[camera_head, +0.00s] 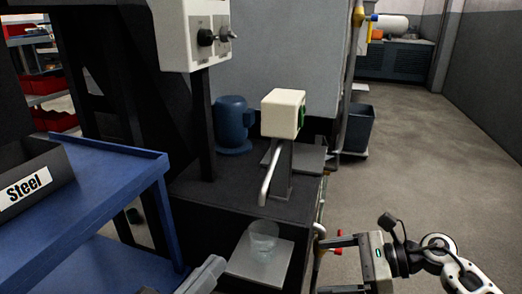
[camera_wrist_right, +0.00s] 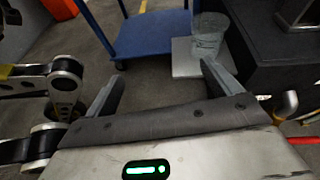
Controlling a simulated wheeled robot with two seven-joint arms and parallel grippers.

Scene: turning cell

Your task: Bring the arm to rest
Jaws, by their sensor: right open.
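My right gripper (camera_head: 320,266) is at the lower right of the head view, its fingers pointing left. It is open and empty. In the right wrist view its two fingers (camera_wrist_right: 160,80) stand wide apart with only floor between them. A clear cup (camera_head: 263,240) stands upright on a pale plate (camera_head: 242,268), to the left of the right gripper and apart from it. The cup also shows in the right wrist view (camera_wrist_right: 207,40), beyond the right-hand finger. A grey piece, seemingly my left gripper (camera_head: 205,275), shows at the bottom edge; its jaws cannot be made out.
A blue cart (camera_head: 125,190) carries a dark bin labelled Steel (camera_head: 30,185) at left. A dark machine bench (camera_head: 210,200) holds a white box on a post (camera_head: 284,113) with a bent metal bar. A dark waste bin (camera_head: 357,128) stands behind. The floor at right is clear.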

